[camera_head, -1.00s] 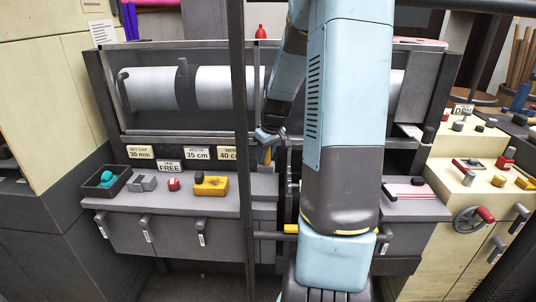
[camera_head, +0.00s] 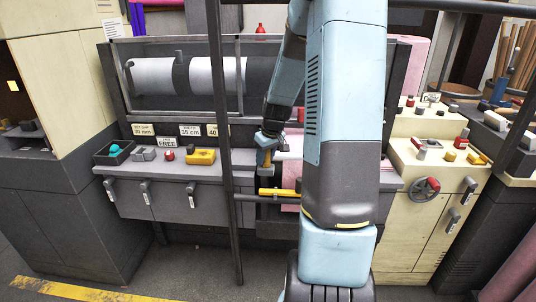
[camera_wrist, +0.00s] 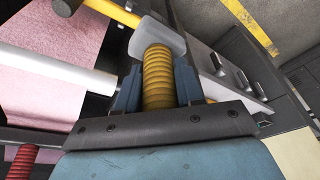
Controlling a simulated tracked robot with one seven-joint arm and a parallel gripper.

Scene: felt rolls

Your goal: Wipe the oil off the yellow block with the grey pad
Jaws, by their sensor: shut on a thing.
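A yellow block (camera_head: 200,157) with a small dark piece at its left end lies on the grey shelf at the left of the head view. I cannot make out oil on it. A grey block (camera_head: 143,154) sits further left on that shelf; I cannot tell whether it is the grey pad. My gripper (camera_head: 265,156) is right of both, apart from them. In the wrist view my gripper (camera_wrist: 158,88) is shut on a ribbed yellow grip (camera_wrist: 157,75). A pale grey piece (camera_wrist: 157,40) caps the grip, with a yellow bar (camera_wrist: 112,12) beside it.
A dark tray (camera_head: 112,152) with a teal ball and a red piece (camera_head: 169,155) share the shelf. A dark post (camera_head: 221,120) stands between shelf and gripper. Pink felt (camera_wrist: 50,45) and a red ribbed grip (camera_wrist: 22,160) show in the wrist view. A cream cabinet (camera_head: 420,215) stands right.

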